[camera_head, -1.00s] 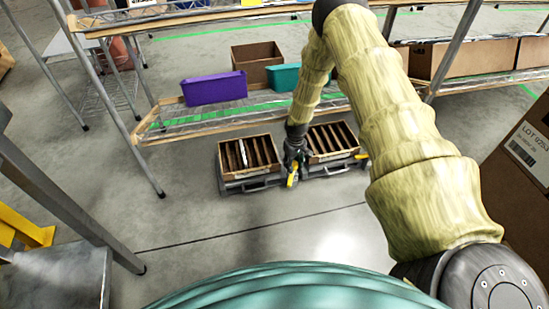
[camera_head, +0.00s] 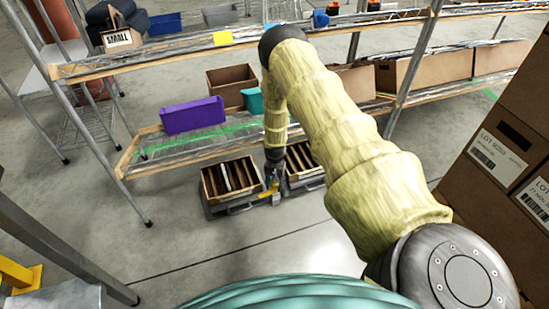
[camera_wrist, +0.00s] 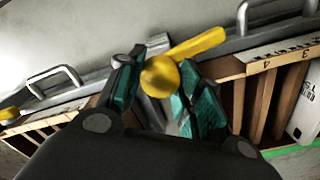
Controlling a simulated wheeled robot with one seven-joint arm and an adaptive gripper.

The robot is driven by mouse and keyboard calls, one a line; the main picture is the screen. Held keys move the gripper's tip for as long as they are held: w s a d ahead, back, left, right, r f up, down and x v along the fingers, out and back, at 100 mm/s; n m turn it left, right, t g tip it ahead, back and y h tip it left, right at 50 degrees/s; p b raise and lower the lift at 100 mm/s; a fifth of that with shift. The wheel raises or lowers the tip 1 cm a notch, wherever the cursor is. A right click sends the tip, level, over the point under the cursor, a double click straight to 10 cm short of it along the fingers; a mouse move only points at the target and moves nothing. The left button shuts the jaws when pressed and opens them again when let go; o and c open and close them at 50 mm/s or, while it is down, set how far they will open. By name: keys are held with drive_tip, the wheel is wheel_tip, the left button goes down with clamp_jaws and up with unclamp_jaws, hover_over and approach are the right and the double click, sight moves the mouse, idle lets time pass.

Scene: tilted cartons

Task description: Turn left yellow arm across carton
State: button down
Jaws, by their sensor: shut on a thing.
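Two open wooden cartons with brown dividers stand side by side on low grey bases: the left carton (camera_head: 212,187) and the right carton (camera_head: 301,180). The left yellow arm (camera_head: 268,193) shows low between them, at the left carton's front right corner. In the wrist view the yellow arm (camera_wrist: 200,43) ends in a round knob that sits between the teal-padded fingers of my gripper (camera_wrist: 165,90), which is shut on it. The arm slants up and right there, beside the left carton (camera_wrist: 265,105). My gripper (camera_head: 273,172) hides part of the arm's base in the head view.
A wire rack shelf (camera_head: 150,158) with a purple bin (camera_head: 192,115) stands behind the cartons. Stacked brown boxes (camera_head: 500,155) stand at the right. Another yellow knob (camera_wrist: 8,114) shows at the wrist view's left edge. Floor in front is clear.

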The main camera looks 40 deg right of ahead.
drive_tip(key=shift+m, duration=1)
drive_tip(key=c, duration=0.9)
unclamp_jaws()
drive_tip(key=shift+c, duration=0.2)
wheel_tip(320, 180, up, 12)
